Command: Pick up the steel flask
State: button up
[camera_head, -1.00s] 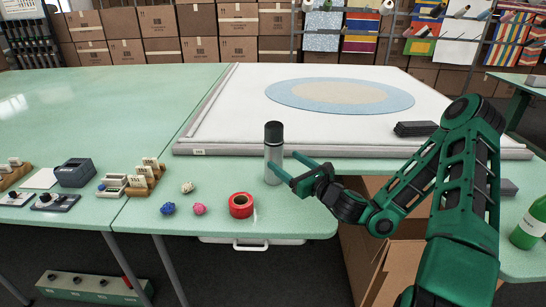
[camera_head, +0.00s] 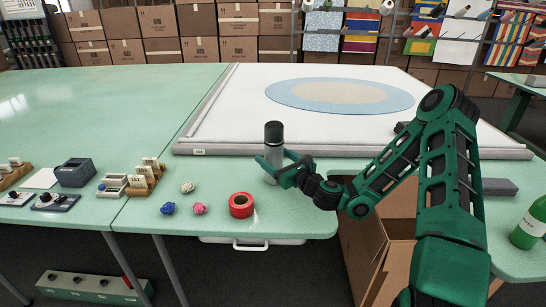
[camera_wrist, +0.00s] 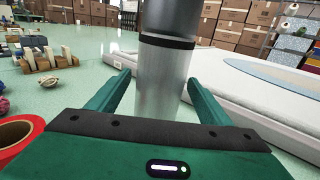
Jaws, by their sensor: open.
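The steel flask (camera_head: 273,158) stands upright on the green table, with a dark cap and a silver body. My gripper (camera_head: 268,166) is open, with its fingers on either side of the flask's body. In the wrist view the flask (camera_wrist: 163,80) rises between the two green fingers of my gripper (camera_wrist: 155,95). A gap shows beside each finger there, so the jaws are around the flask but not closed on it. The flask's top is cut off in the wrist view.
A red tape roll (camera_head: 241,205) lies just left of my gripper, with small yarn balls (camera_head: 168,208) further left. The white tufting frame (camera_head: 330,150) lies behind the flask. A green bottle (camera_head: 531,225) stands at the right. An open cardboard box (camera_head: 385,240) is below.

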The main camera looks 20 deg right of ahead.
jog(key=c, duration=1.5)
jog(key=shift+r, duration=0.1)
